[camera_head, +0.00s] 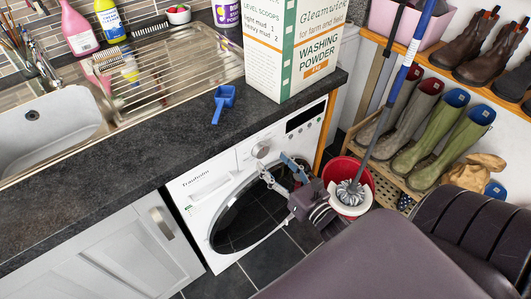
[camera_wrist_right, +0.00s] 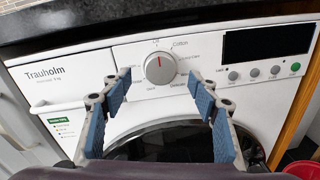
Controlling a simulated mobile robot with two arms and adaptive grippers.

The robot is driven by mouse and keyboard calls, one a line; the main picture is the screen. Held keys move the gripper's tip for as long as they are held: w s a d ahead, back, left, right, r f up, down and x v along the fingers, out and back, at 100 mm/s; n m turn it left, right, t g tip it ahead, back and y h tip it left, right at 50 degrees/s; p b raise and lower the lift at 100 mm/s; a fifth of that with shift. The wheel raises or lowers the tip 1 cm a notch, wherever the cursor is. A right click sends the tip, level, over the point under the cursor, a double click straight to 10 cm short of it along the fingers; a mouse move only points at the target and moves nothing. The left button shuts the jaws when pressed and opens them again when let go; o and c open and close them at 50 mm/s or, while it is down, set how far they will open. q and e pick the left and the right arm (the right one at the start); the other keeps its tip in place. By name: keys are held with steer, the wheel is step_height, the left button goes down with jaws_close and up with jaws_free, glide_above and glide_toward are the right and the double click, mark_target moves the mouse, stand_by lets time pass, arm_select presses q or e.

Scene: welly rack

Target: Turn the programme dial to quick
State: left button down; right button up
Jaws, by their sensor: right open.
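The white washing machine (camera_head: 196,187) stands under the dark worktop. Its programme dial (camera_head: 260,150) is a round silver knob on the front panel. My right gripper (camera_head: 279,168) is open and empty in front of the panel, just below the dial. In the right wrist view its blue-padded fingers (camera_wrist_right: 163,92) spread to either side of and below the dial, apart from it. My left gripper is out of view.
The worktop edge (camera_head: 190,136) overhangs just above the panel. A red bucket (camera_head: 334,171) with a mop (camera_head: 349,193) stands right of the machine, near my right arm. A washing powder box (camera_head: 290,50) and blue scoop (camera_head: 223,99) sit on the worktop.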

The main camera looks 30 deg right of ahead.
mark_target(263, 152)
steer(key=w, duration=0.5)
steer(key=c, duration=1.2)
steer(key=shift+o, duration=0.2)
